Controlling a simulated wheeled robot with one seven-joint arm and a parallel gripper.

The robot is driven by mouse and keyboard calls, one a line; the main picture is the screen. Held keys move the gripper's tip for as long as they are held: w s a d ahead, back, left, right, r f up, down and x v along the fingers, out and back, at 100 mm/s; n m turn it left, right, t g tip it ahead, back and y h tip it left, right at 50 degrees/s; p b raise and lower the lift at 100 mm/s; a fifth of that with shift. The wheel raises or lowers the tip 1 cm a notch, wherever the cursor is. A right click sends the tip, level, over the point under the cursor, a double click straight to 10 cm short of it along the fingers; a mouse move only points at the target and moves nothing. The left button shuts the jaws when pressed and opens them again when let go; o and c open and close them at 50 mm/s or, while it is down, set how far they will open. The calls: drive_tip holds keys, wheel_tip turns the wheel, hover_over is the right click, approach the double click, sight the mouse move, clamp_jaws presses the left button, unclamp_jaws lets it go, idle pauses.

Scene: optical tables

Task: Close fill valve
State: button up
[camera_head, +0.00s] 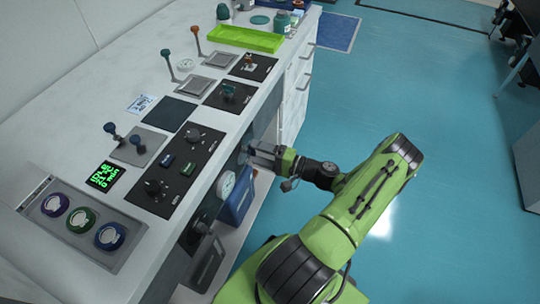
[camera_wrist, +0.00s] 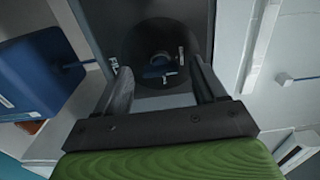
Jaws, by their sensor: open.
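My gripper (camera_head: 254,153) is at the front face of the white bench, beside its dark panel. In the wrist view its two fingers are apart, with nothing held between them. Beyond them is a dark round valve fitting (camera_wrist: 158,50) on a dark panel, with a small blue handle (camera_wrist: 157,72) lying roughly crosswise in the picture. The fingers look apart from the handle. In the head view my gripper and the bench edge mostly hide this fitting.
A blue box (camera_head: 238,204) stands below the gripper by a white dial gauge (camera_head: 226,184); the box is at left in the wrist view (camera_wrist: 42,75). Black panels with knobs (camera_head: 193,135) and a green tray (camera_head: 244,38) are on the bench top.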

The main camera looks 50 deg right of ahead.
drive_tip(key=p+v, duration=0.1)
drive_tip(key=v, duration=1.4)
drive_tip(key=shift+s+p, duration=0.25)
drive_tip(key=shift+p, duration=0.05)
drive_tip(key=shift+r, duration=0.1)
drive_tip(key=w+a+r+n+g+p, duration=0.3)
drive_tip(key=w+a+r+n+g, duration=0.2)
drive_tip(key=a+r+g, duration=0.3)
drive_tip(key=w+a+r+n+g+p, duration=0.35)
drive_tip(key=w+a+r+g, duration=0.3)
drive_tip(key=r, duration=0.45)
drive_tip(key=s+a+r+n+t+h+p, duration=0.1)
drive_tip(key=s+a+r+n+h+p, duration=0.1)
drive_tip(key=s+a+r, duration=0.3)
drive_tip(key=s+a+r+n+t+h+p, duration=0.2)
drive_tip(key=s+a+r, duration=0.4)
drive_tip(key=a+r, duration=0.3)
wheel_tip(320, 180, up, 4)
drive_tip(key=shift+s+r+n+h+p, duration=0.1)
drive_tip(key=shift+s+n+h+p, duration=0.15)
drive_tip(key=shift+n+h+p, duration=0.6)
